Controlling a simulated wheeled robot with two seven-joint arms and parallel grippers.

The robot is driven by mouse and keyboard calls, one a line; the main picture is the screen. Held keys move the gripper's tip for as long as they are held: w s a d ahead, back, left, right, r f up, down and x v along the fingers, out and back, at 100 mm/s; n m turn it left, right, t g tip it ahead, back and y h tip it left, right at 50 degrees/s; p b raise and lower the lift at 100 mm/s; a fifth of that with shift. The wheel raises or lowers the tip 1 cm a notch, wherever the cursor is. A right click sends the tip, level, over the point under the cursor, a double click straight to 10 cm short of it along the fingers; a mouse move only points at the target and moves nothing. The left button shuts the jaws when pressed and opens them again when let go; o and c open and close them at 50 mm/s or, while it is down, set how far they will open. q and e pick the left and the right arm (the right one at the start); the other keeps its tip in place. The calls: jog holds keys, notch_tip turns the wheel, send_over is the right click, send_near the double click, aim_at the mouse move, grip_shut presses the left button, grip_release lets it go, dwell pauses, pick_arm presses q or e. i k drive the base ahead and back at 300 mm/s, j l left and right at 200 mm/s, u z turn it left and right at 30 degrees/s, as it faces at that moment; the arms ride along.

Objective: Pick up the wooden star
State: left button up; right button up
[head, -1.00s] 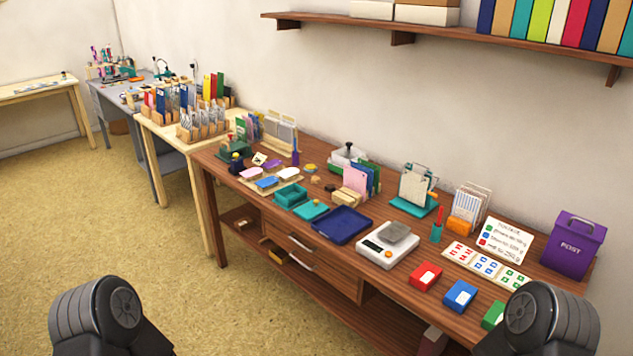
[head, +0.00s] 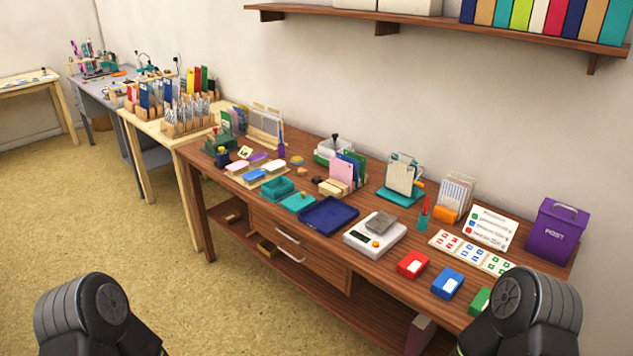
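I cannot make out a star shape for certain. Small wooden-looking pieces lie in the middle-back of the brown bench in the head view. One small brown piece (head: 303,172) lies near the round yellow-and-blue item, and another lies just to its right; both are too small to tell their shape. Only dark upper links of my two arms show at the bottom left and bottom right. Neither gripper is in view.
The brown bench (head: 365,212) holds a dark blue tray (head: 330,216), teal boxes (head: 278,187), a white scale (head: 375,235), coloured inkpads (head: 412,264), card stands and a purple post box (head: 551,232). A shelf (head: 440,28) hangs above. The floor (head: 190,290) at left is clear.

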aim_at(316, 179)
jog(key=i+j+z, duration=0.15)
jog(key=z, duration=1.1)
jog(key=j+z, duration=0.3)
jog(key=j, duration=0.3)
jog(key=j+z, duration=0.3)
jog(key=j, duration=0.35)
jog(key=j+z, duration=0.3)
jog(key=j, duration=0.35)
jog(key=k+j+z, duration=0.1)
jog(key=j+z, duration=0.15)
jog(key=j, duration=0.35)
jog(key=k+j, duration=0.1)
jog(key=j, duration=0.35)
jog(key=k+j, duration=0.1)
jog(key=j, duration=0.35)
jog(key=k+j, duration=0.1)
jog(key=j, duration=0.35)
jog(key=k+j, duration=0.1)
jog(key=j, duration=0.4)
jog(key=z, duration=0.05)
